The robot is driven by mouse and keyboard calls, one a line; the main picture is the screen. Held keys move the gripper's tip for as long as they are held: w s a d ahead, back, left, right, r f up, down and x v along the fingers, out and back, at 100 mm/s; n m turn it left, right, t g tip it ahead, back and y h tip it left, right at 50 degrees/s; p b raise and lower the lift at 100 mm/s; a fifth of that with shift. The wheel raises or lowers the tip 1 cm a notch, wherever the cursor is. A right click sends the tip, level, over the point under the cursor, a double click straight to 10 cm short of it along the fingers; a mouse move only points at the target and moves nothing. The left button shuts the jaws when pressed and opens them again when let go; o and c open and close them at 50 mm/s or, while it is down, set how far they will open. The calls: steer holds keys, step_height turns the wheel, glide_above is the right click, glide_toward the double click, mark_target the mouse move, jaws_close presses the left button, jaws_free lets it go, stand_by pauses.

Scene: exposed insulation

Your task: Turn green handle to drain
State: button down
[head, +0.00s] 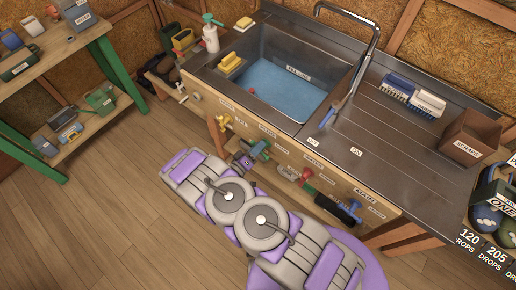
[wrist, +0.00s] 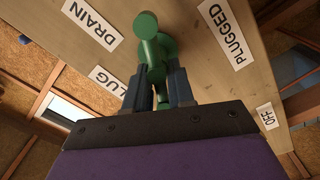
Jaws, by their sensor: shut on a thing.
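The green handle (wrist: 148,28) is on a wooden panel in the wrist view, between labels reading DRAIN (wrist: 87,16) and PLUGGED (wrist: 224,36). A partly covered label ending in "LUG" lies beside it. My gripper (wrist: 158,78) is shut on the green handle, one dark finger on each side of its lower part. In the head view the green handle (head: 259,147) shows on the front panel below the sink, and my gripper (head: 246,160) is at it. The sink (head: 301,62) holds blue water (head: 280,88). My arm partly hides the panel.
Red (head: 306,174) and blue (head: 355,206) handles sit to the right on the same panel, and a yellow tap (head: 225,122) to the left. Brushes (head: 410,95) and a brown box (head: 470,138) stand on the counter. The floor at left is clear; green-framed shelves stand beyond.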

steer(key=shift+w+a+f+n+b, duration=0.1)
steer(key=shift+n+b, duration=0.1)
steer(key=shift+n, duration=0.45)
steer(key=shift+s+a+f+n+b, duration=0.1)
steer(key=shift+f+n+b, duration=0.05)
steer(key=shift+n, duration=0.55)
steer(key=shift+w+a+f+n+b, duration=0.1)
steer(key=shift+n+b, duration=0.1)
steer(key=shift+n, duration=0.45)
steer(key=c, duration=1.1)
jaws_free()
steer(key=shift+a, duration=0.15)
steer(key=shift+s, duration=0.3)
steer(key=p+v, duration=0.2)
steer(key=v, duration=1.4)
steer(key=shift+s+a+f+p, duration=0.15)
steer(key=shift+s+a+p, duration=0.1)
steer(key=shift+a+p, duration=0.15)
